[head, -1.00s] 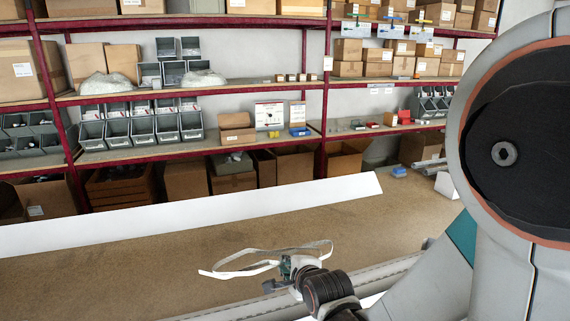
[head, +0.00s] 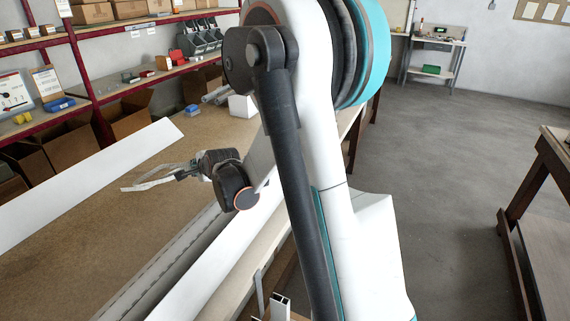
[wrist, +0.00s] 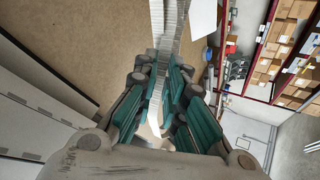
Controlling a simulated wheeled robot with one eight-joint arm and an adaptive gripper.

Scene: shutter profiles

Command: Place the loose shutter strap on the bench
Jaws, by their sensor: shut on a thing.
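The shutter strap (head: 150,179) is a thin, pale, looped band. It hangs out to the left from my gripper (head: 184,174) in the head view. My gripper is shut on it, over the brown bench top (head: 90,240); the exact height above the bench cannot be told. In the wrist view the ribbed pale strap (wrist: 168,35) runs from the top edge down between the green-padded fingers of my gripper (wrist: 160,75). Part of the strap is hidden by the fingers.
A long white panel (head: 90,187) lies across the back of the bench. Long pale profiles (head: 225,245) run along its front edge. Shelves with boxes (head: 112,119) stand behind. Brown bench surface between panel and profiles is bare. Another table (head: 540,215) stands at right beyond open floor.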

